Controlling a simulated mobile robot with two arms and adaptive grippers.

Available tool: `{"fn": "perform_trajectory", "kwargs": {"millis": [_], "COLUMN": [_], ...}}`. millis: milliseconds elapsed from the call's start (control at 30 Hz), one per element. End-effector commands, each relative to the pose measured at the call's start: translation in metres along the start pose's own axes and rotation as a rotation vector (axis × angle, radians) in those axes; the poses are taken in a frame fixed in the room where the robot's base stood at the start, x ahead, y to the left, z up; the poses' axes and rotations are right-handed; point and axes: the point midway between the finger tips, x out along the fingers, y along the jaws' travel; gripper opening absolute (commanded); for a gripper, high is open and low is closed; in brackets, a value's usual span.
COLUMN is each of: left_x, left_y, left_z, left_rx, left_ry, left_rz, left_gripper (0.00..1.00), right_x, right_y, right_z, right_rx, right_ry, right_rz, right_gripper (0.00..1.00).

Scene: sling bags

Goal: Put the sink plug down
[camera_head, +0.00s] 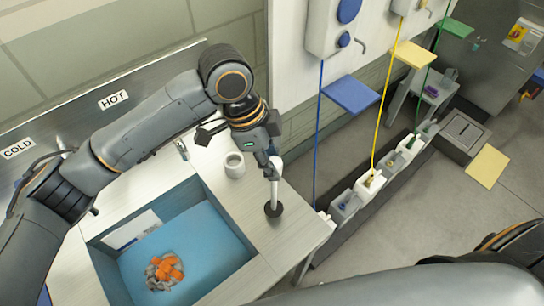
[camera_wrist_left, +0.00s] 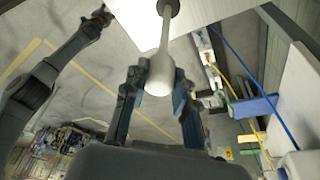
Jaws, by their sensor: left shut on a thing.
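The sink plug (camera_head: 272,193) has a pale upright handle and a dark round base. It stands near the right end of the counter, beside the sink. My left gripper (camera_head: 272,168) is shut on the top of the handle. In the left wrist view the fingers (camera_wrist_left: 160,82) close around the handle's thick pale end, and the plug (camera_wrist_left: 165,35) reaches to its dark base at the counter. I cannot tell whether the base bears fully on the counter. In the left wrist view what looks like my right gripper (camera_wrist_left: 96,20) is small at the upper left, its jaws unclear.
The blue-lined sink (camera_head: 205,240) holds orange and grey pieces (camera_head: 164,271). A white cup (camera_head: 234,165) stands behind the plug, to its left. The counter edge (camera_head: 318,240) lies close on the right. Dispensers (camera_head: 335,25) with coloured tubes hang on the wall beyond.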

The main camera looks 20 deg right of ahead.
Motion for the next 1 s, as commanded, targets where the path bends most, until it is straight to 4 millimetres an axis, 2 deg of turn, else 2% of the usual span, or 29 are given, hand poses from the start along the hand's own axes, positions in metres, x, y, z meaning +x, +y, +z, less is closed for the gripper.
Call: {"fn": "perform_trajectory", "kwargs": {"millis": [33, 400, 433, 533, 867, 1000], "left_x": [0.002, 0.009, 0.010, 0.009, 0.007, -0.004], "left_y": [0.000, 0.000, 0.000, 0.000, 0.000, -0.001], "left_z": [0.001, 0.002, 0.003, 0.003, 0.002, 0.002], "left_rx": [-0.002, 0.001, 0.001, 0.001, 0.000, 0.000], "left_ry": [0.000, 0.001, 0.001, 0.001, 0.001, 0.002], "left_rz": [0.001, -0.002, -0.002, -0.002, -0.003, -0.005], "left_gripper": [0.00, 0.00, 0.29, 0.49, 0.50, 0.50], "right_x": [-0.007, -0.004, -0.004, -0.004, -0.004, 0.001], "right_y": [0.000, 0.000, 0.000, 0.000, 0.000, 0.000], "right_z": [-0.001, -0.001, -0.001, -0.001, -0.001, 0.000], "right_rx": [0.000, 0.000, 0.000, 0.000, 0.000, 0.000], "right_ry": [0.000, 0.000, 0.000, 0.000, 0.001, 0.001], "right_rz": [0.000, 0.000, 0.000, 0.000, 0.000, 0.000], "right_gripper": [0.40, 0.40, 0.40, 0.40, 0.40, 0.40]}}
